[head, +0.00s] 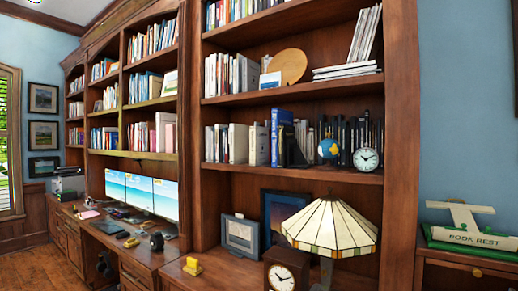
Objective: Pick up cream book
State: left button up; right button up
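I cannot tell for certain which item is the cream book. A thick pale cream-grey book (239,143) stands upright in a row on the middle shelf of the near bookcase. A pale block-like book (164,131) stands on a shelf of the bookcase further left. At the right edge, a cream-coloured object (462,211) sits on a green and white stand lettered like "BOOK REST" (478,239); its shape is unclear. Neither of my grippers shows in the head view.
A stained-glass lamp (331,228) and a brown clock (286,272) stand on the lower counter. A white round clock (366,159) and a globe (329,149) share the middle shelf. Monitors (140,191) stand on the desk at left. Open floor (32,268) lies at lower left.

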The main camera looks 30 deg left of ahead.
aim_at(258, 135)
jog(key=i+j, duration=0.1)
jog(key=j, duration=0.45)
jog(key=i+j, duration=0.1)
jog(key=j, duration=0.45)
jog(key=i+j, duration=0.15)
jog(key=j, duration=0.4)
jog(key=i+j, duration=0.1)
jog(key=j, duration=0.45)
jog(key=i+j, duration=0.1)
jog(key=j, duration=0.45)
jog(key=i+j, duration=0.1)
jog(key=j, duration=0.45)
jog(key=i+j, duration=0.15)
jog(key=j, duration=0.4)
jog(key=z, duration=0.05)
